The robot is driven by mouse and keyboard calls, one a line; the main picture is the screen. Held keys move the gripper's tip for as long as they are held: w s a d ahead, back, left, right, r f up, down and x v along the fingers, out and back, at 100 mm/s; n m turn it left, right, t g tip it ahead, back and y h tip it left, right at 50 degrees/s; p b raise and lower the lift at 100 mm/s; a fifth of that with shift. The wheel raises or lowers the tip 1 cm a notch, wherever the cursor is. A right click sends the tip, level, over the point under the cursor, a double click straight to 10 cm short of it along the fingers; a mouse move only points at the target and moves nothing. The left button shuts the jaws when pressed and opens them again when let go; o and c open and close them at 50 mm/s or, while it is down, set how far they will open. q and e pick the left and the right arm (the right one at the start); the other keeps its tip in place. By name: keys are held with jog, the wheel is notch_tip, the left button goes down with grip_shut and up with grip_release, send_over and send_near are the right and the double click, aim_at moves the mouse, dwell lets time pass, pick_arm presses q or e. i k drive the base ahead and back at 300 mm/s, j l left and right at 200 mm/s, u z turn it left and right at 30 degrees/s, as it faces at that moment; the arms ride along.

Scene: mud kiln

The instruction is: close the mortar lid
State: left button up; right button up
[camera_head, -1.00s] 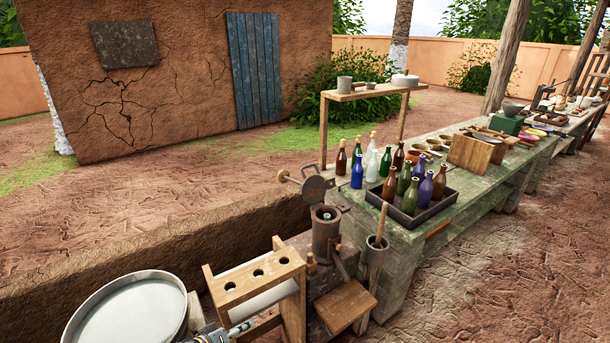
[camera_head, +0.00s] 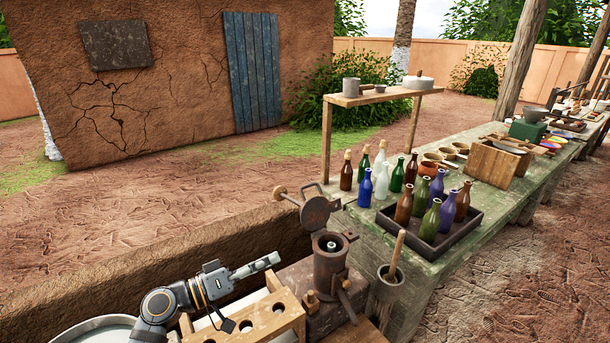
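The mortar (camera_head: 330,268) is a rusty brown metal cylinder on a dark block at the lower middle, with a pale pin showing inside its open top. Its round hinged lid (camera_head: 317,212) stands raised at the mortar's back left, tilted well up, with a knob on a rod (camera_head: 281,192) pointing left. My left gripper (camera_head: 272,261) is left of the mortar, below the lid's knob, pointing right. Its fingers look together and hold nothing visible. It is apart from the lid and the mortar. My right gripper is out of view.
A wooden rack with holes (camera_head: 262,322) stands below my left gripper. A pale round basin (camera_head: 88,331) is at the lower left. A tray (camera_head: 440,243) of bottles and a grey cup with a wooden handle (camera_head: 389,287) are right of the mortar. Space left of the lid is clear.

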aim_at(315, 212)
jog(key=i, duration=0.9)
